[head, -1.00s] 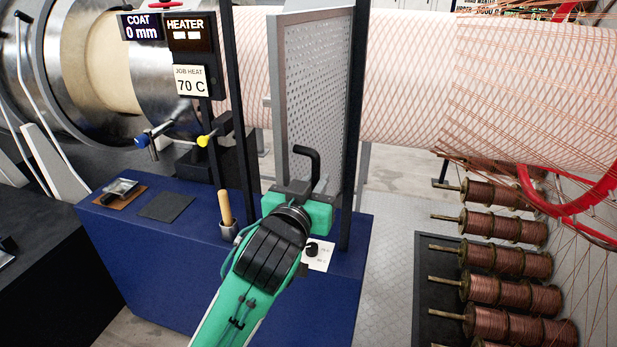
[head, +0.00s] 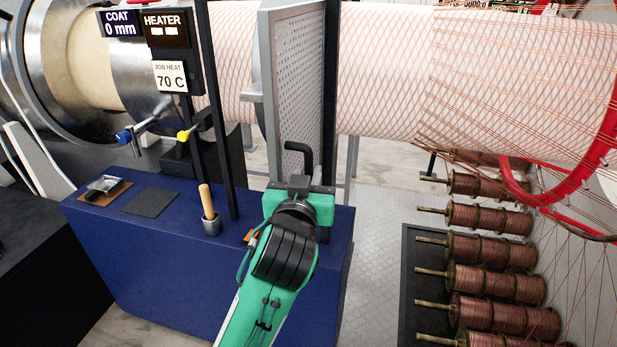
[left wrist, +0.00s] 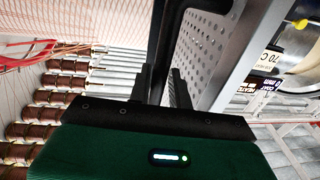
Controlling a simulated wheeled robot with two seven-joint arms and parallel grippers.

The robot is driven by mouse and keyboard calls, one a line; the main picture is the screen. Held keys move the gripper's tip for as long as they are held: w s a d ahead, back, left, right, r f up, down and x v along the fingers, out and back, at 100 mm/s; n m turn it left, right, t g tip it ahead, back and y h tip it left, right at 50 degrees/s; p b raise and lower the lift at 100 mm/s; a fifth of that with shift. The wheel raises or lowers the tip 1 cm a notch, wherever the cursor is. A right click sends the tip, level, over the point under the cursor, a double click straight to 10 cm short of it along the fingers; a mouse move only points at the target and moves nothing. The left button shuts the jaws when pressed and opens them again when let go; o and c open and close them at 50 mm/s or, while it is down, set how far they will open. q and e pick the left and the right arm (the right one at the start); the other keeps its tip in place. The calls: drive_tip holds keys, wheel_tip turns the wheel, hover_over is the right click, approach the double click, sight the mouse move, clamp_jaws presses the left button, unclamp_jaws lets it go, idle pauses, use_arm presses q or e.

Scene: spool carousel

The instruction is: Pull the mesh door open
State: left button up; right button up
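In the left wrist view, the handle (left wrist: 168,40) runs down between the two dark fingers (left wrist: 162,85). The fingers stand apart, with a small gap on the right of the bar, so the gripper looks open around it. My right gripper is not in view.
The blue cabinet (head: 150,240) carries a wooden-handled tool in a cup (head: 208,205) and a dark pad (head: 151,203). Black posts rise beside the door. Copper spools (head: 490,250) stand at right. Grey floor (head: 380,225) between is clear.

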use_arm(q)
drive_tip(key=shift+w+f, duration=0.1)
drive_tip(key=shift+s+f, duration=0.1)
drive_tip(key=shift+s, duration=0.15)
drive_tip(key=s+a+p, duration=0.1)
drive_tip(key=s+p, duration=0.4)
drive_tip(key=s, duration=0.8)
drive_tip(key=shift+s, duration=0.15)
idle(0.4)
